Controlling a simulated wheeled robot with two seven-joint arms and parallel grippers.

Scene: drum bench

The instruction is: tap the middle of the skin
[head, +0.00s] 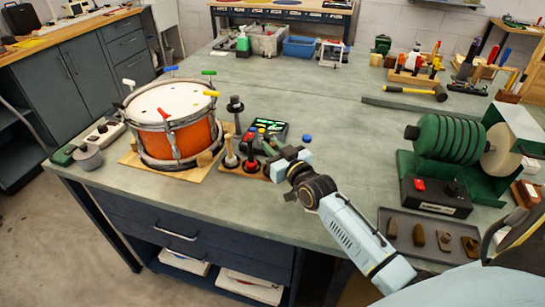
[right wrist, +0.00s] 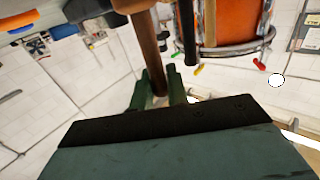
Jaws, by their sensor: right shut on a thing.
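The drum (head: 182,141) has an orange shell, a metal rim and a pale skin (head: 172,101). It sits on a wooden board at the left of the bench; its orange side also shows at the top of the right wrist view (right wrist: 235,22). My right gripper (head: 266,148) is to the right of the drum, by a small wooden stand with upright tools. In the right wrist view its green fingers (right wrist: 161,92) are shut on a brown wooden handle (right wrist: 150,48). The handle's far end is out of that view. I cannot tell whether it is clear of the stand. My left gripper is not in view.
Coloured tuning handles (head: 212,93) stick up around the drum rim. A wooden stand (head: 246,169) holds upright tools close to my gripper. A green disc machine (head: 447,137) and a dark tray (head: 428,236) stand at the right. The middle of the bench is clear.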

